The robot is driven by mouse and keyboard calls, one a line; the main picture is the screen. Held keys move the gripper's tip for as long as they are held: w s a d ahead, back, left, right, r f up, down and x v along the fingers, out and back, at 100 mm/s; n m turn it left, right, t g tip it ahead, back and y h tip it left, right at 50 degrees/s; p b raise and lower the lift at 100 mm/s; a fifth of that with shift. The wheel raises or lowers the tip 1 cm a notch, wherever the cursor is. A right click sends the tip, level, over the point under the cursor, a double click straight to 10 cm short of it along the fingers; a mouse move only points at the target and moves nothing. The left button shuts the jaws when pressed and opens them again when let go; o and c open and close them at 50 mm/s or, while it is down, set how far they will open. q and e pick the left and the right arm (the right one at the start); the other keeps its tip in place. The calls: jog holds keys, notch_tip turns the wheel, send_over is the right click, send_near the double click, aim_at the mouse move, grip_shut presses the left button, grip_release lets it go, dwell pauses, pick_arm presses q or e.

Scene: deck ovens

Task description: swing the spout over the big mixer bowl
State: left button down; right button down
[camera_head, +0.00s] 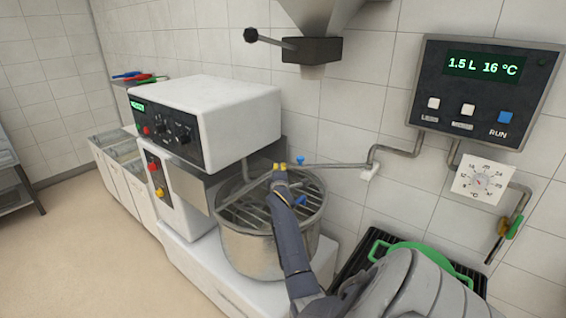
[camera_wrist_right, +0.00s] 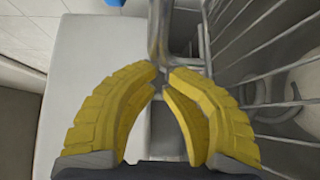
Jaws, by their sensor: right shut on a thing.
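The spout (camera_head: 335,165) is a thin grey metal pipe that runs left from a white wall bracket toward the mixer. The big mixer bowl (camera_head: 250,256) is steel, with a wire guard over its top, and stands below the mixer head. My right gripper (camera_head: 280,167) has its yellow fingers shut on the spout near its left end, above the back part of the bowl. In the right wrist view the yellow fingertips (camera_wrist_right: 161,80) close in around the metal pipe (camera_wrist_right: 158,38). My fingers hide the gripped part. The spout's tip is hard to make out. My left gripper is not in view.
The white mixer head (camera_head: 215,115) rises just left of the spout. A wall panel (camera_head: 480,90) reads 1.5 L and 16 °C. A grey hopper (camera_head: 312,50) hangs above. A green-rimmed item (camera_head: 425,250) lies behind my right arm. The guard bars (camera_wrist_right: 245,45) are close at right in the wrist view.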

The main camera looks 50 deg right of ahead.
jog(key=shift+a+r, duration=0.1)
jog(key=shift+r, duration=0.05)
